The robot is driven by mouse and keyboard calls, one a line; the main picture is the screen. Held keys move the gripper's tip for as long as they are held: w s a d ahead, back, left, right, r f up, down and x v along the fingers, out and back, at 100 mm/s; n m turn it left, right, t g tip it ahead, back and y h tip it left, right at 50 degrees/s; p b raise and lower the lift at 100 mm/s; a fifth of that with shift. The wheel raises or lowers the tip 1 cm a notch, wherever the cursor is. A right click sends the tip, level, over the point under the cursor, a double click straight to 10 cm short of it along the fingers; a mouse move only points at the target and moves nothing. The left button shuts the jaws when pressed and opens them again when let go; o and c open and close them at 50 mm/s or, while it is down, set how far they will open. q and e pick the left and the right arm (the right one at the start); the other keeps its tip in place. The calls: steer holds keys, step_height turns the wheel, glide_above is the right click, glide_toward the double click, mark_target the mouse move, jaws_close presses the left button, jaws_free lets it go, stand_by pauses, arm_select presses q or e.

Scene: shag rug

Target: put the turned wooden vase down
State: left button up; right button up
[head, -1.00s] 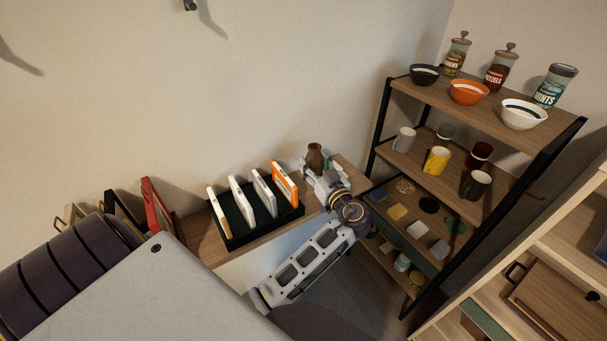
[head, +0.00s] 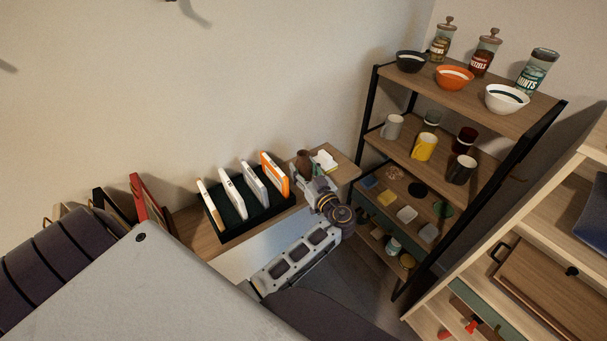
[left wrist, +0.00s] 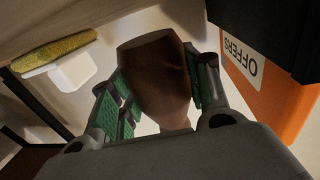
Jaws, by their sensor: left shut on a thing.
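The turned wooden vase (head: 304,163) is brown and narrow-necked. It shows at the wall shelf (head: 342,176), just right of the black rack. My left gripper (head: 311,177) is shut on it. In the left wrist view the vase (left wrist: 158,80) sits between the green-padded fingers (left wrist: 160,90), one on each side. The gripper hides part of the vase in the head view. I cannot tell whether its base touches the shelf. My right gripper is not in view.
A black rack (head: 238,231) with several upright panels stands close left of the vase; its orange panel (head: 274,175) is nearest. A white object (head: 325,160) sits just right of the vase. A black-framed shelving unit (head: 368,120) stands to the right.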

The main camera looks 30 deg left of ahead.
arm_select(q)
steer(key=shift+f, duration=1.05)
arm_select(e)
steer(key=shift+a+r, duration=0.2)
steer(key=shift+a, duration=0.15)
arm_select(q)
steer(key=shift+f, duration=0.15)
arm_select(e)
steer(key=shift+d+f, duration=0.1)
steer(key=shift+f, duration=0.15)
arm_select(q)
steer(key=o, duration=1)
steer(key=shift+o, duration=0.7)
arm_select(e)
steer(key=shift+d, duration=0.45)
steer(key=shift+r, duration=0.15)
